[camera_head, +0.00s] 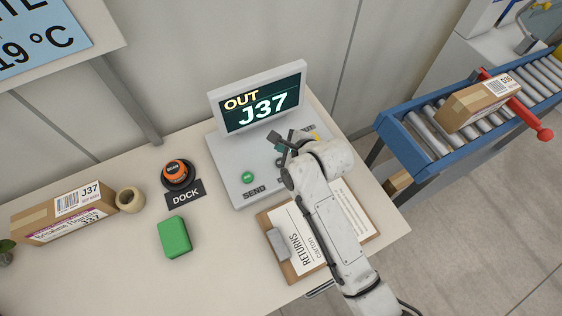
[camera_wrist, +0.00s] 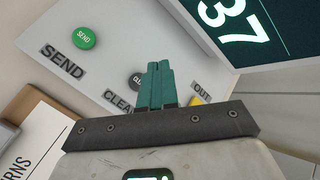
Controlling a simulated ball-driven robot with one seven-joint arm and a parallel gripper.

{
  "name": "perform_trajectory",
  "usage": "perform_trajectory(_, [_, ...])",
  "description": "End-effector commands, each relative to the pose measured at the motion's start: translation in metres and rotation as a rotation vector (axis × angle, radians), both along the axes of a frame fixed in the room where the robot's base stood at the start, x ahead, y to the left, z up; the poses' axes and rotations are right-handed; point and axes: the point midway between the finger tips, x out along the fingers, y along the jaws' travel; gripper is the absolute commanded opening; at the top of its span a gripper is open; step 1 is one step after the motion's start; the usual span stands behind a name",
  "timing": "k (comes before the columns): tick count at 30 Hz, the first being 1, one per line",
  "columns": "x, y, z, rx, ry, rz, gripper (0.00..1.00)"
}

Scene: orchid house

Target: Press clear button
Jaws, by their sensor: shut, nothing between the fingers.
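The grey console (camera_head: 228,166) stands on the table, and its tilted screen (camera_head: 262,103) reads "OUT J37". The dark clear button (camera_wrist: 135,79) shows in the wrist view above the "CLEAR" label (camera_wrist: 117,102), partly hidden behind my fingers. My gripper (camera_wrist: 160,68) is shut and empty, with its green fingertips close together over the panel just right of the clear button. I cannot tell whether they touch it. In the head view my gripper (camera_head: 281,146) is over the console's right half. The green send button (camera_wrist: 83,37) and the yellow out button (camera_wrist: 194,101) flank the clear button.
A clipboard (camera_head: 282,268) lies in front of the console, under my arm. An orange knob (camera_head: 177,172), a green block (camera_head: 174,237), a tape roll (camera_head: 131,200) and a J37 carton (camera_head: 62,214) are to the left. A roller conveyor (camera_head: 405,142) holding a carton (camera_head: 478,103) is at right.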

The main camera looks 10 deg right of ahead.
Motion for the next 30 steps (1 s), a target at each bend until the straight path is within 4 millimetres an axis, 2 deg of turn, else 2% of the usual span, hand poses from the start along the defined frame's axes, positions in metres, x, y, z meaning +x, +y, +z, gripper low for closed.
perform_trajectory(1, [0.0, 0.0, -0.015, 0.0, 0.002, 0.001, 0.0])
perform_trajectory(3, [0.0, 0.0, -0.025, -0.001, 0.001, 0.0, 0.0])
perform_trajectory(12, [0.0, 0.0, -0.053, -0.001, 0.0, -0.001, 0.0])
perform_trajectory(30, [0.0, 0.0, -0.057, -0.001, 0.001, 0.0, 0.0])
